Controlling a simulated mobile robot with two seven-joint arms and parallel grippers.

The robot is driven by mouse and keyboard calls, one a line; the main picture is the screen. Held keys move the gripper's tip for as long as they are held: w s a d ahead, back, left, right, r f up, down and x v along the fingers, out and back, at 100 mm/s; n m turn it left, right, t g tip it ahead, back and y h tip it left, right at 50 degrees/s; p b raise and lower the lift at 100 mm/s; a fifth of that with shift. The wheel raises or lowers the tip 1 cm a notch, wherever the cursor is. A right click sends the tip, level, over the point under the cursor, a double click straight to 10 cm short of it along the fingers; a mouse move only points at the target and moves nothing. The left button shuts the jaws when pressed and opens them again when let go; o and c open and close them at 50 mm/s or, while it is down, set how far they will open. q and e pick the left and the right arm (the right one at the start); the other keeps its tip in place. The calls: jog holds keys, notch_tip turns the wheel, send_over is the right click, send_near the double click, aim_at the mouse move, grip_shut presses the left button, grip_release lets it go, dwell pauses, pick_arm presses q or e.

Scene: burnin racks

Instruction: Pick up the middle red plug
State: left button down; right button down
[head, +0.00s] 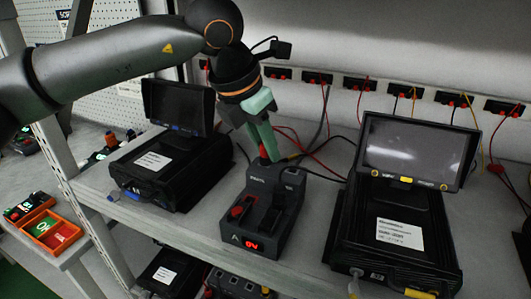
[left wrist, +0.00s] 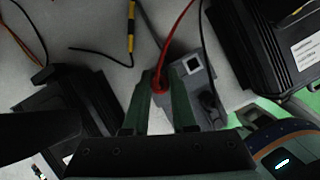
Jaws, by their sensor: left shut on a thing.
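My left gripper (head: 266,150) reaches down from the upper left to the back of the dark grey device (head: 285,218), which has a lit red display. Its green fingers are closed around a red plug (head: 263,152). In the left wrist view the red plug (left wrist: 160,86) sits between the fingertips, with a red cable running up from it. The plug's lower end is hidden, so I cannot tell whether it is still seated. My right gripper is not in view.
A black unit with a screen (head: 400,150) stands on the shelf at right, another black unit (head: 185,175) at left. Red and black cables lie behind the device. Several wall sockets (head: 354,84) line the back. An orange tray (head: 42,226) sits lower left.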

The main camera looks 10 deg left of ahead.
pick_arm(q)
jog(key=shift+r, duration=0.15)
jog(key=shift+r, duration=0.25)
jog(key=v, duration=0.1)
jog(key=b+v, duration=0.1)
jog(key=shift+w+r, duration=0.15)
jog(key=shift+r, duration=0.25)
jog(key=s+a+b, duration=0.4)
jog(key=s+a, duration=0.5)
jog(key=s, duration=0.5)
jog(key=shift+s+a, duration=0.25)
jog(key=shift+a, duration=0.1)
jog(key=shift+d+r, duration=0.1)
